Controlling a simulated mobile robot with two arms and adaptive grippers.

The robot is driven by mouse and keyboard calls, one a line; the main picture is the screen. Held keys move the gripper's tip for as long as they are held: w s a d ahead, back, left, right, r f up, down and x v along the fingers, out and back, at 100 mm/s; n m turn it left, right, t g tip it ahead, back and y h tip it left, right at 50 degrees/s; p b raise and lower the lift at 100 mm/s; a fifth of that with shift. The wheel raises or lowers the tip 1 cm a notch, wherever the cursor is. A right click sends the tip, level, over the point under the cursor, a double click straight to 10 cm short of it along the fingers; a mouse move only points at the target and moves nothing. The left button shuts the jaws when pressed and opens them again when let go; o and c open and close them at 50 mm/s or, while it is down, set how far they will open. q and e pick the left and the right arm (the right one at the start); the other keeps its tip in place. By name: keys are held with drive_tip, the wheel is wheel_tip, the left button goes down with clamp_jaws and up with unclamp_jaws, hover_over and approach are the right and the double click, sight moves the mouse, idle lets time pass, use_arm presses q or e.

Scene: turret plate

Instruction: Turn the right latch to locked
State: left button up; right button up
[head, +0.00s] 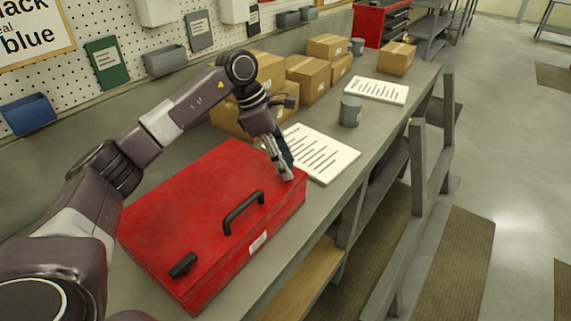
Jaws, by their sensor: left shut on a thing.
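A red case (200,200) lies closed on the grey workbench, with a black handle (243,212) in the middle of its front part. A black latch (183,265) sits at the left end of the lid. My left gripper (285,172) reaches down to the right end of the lid, where the right latch would be. It is shut on the right latch, which its fingers hide almost wholly, so I cannot tell how the latch is turned. My right gripper is not in view.
Papers (322,153) lie right of the case, beside a grey cup (350,111). Several cardboard boxes (308,78) stand behind. A pegboard (120,45) with bins lines the wall. The floor (510,150) to the right is open.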

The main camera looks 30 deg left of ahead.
use_arm(q)
drive_tip(key=m, duration=0.2)
drive_tip(key=m+g, duration=0.1)
drive_tip(key=m, duration=0.1)
drive_tip(key=m+g, duration=0.1)
drive_tip(key=shift+w+r+m+h, duration=0.1)
drive_tip(key=shift+w+m+h, duration=0.2)
drive_tip(key=shift+w+m, duration=0.1)
drive_tip(key=shift+m, duration=0.3)
drive_tip(key=o, duration=1.2)
drive_tip(key=shift+s+g, duration=0.1)
drive_tip(key=shift+g, duration=0.2)
drive_tip(key=shift+c, duration=0.2)
drive_tip(key=v, duration=1.2)
drive_tip(key=shift+s, duration=0.1)
